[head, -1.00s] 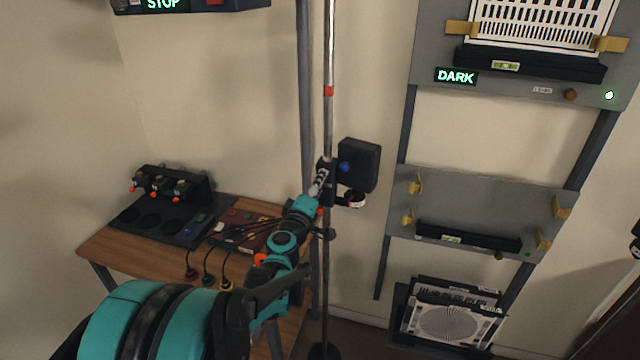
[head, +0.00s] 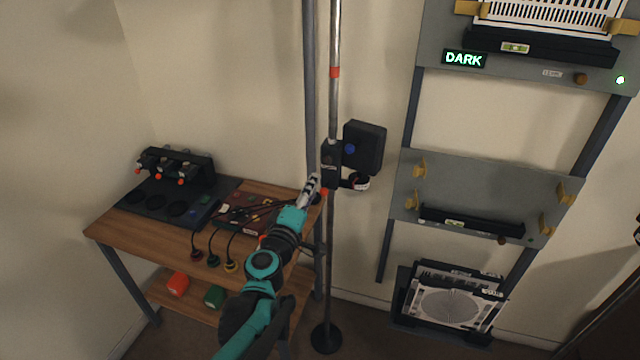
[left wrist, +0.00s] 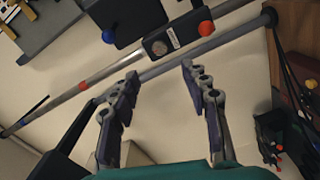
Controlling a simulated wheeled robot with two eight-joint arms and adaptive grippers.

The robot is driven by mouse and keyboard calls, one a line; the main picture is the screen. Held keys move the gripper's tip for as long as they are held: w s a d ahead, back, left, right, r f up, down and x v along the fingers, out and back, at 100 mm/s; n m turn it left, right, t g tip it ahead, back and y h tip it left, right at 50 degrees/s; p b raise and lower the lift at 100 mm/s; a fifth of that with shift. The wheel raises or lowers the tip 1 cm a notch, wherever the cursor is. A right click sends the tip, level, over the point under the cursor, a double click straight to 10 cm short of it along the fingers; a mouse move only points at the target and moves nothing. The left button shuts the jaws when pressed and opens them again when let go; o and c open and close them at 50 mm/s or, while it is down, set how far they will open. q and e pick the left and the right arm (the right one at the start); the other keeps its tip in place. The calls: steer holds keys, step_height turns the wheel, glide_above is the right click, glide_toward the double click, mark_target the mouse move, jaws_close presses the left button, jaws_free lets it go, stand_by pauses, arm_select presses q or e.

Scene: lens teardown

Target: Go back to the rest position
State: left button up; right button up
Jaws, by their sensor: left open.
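My left gripper (head: 311,188) is in front of the metal pole (head: 334,110), beside the black clamp block (head: 331,165) on it. In the left wrist view my left gripper (left wrist: 160,85) has its two fingers spread with nothing between them. The pole (left wrist: 75,88) and the clamp block with its red knob (left wrist: 206,28) lie beyond the fingertips, and a blue knob (left wrist: 108,36) shows near them. My right gripper is in neither view.
A wooden table (head: 120,238) with a black rig (head: 175,165), cables and a dark red board stands at left. A grey rack panel (head: 405,205) and one with a DARK sign (head: 465,59) hang at right. A bin of charts (head: 450,300) sits below.

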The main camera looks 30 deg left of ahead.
arm_select(q)
steer(key=s+d+f+m+g+h, duration=0.1)
steer(key=d+f+m+g+h, duration=0.1)
steer(key=d+m+h, duration=0.45)
steer(key=s+d+f+m+g+h, duration=0.15)
steer(key=d+m, duration=0.25)
steer(key=d, duration=0.6)
steer(key=s+d+f+m+g+y, duration=0.2)
steer(key=s+f+m+g+y, duration=0.1)
steer(key=s+f+m+g, duration=0.4)
steer(key=s+f, duration=0.3)
steer(key=s, duration=0.3)
steer(key=shift+s+y, duration=0.3)
